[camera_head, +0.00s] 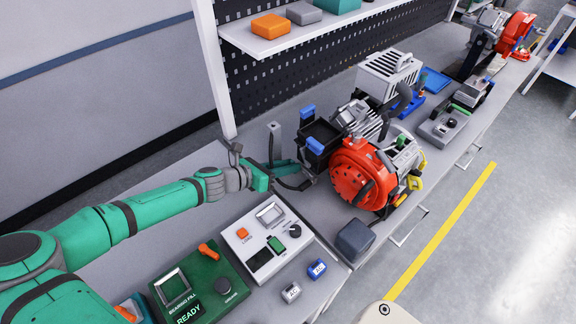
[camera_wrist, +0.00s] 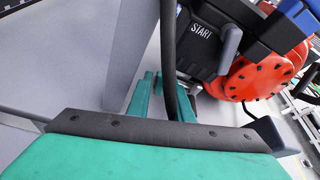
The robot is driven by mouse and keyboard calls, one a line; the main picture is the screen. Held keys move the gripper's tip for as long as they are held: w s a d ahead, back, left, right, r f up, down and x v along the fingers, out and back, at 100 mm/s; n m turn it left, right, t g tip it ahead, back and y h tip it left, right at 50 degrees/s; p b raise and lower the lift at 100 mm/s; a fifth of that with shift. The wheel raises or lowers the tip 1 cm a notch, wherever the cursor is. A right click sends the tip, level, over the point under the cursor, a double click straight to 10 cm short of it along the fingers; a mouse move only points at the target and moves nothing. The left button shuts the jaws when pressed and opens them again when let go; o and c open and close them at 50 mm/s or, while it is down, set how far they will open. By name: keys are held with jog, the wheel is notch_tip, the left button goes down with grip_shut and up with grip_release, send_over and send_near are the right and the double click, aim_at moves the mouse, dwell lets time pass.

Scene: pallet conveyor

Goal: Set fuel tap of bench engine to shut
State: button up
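The bench engine (camera_head: 362,176) stands on the bench with a red, slotted round cover; the cover also shows in the wrist view (camera_wrist: 262,77). A black START panel (camera_wrist: 202,42) with a grey lever (camera_wrist: 231,42) is at the upper middle of the wrist view. I cannot make out which part is the fuel tap or its setting. My gripper (camera_head: 297,176) is at the left side of the engine, below its black box with blue parts. A black rod (camera_wrist: 168,50) stands close in front of my gripper. Finger opening and contact are unclear.
A white control box (camera_head: 265,239) and a green READY box (camera_head: 200,289) lie in front of my arm. A dark grey block (camera_head: 355,240) sits near the bench edge. A grey post (camera_head: 274,142) stands behind my gripper. A shelf (camera_head: 300,38) hangs behind.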

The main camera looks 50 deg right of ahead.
grip_shut()
jog(key=shift+w, duration=0.15)
jog(key=shift+w+n+g, duration=0.1)
jog(key=shift+n+g, duration=0.3)
jog(key=shift+n, duration=0.1)
grip_release()
jog(key=shift+f, duration=0.1)
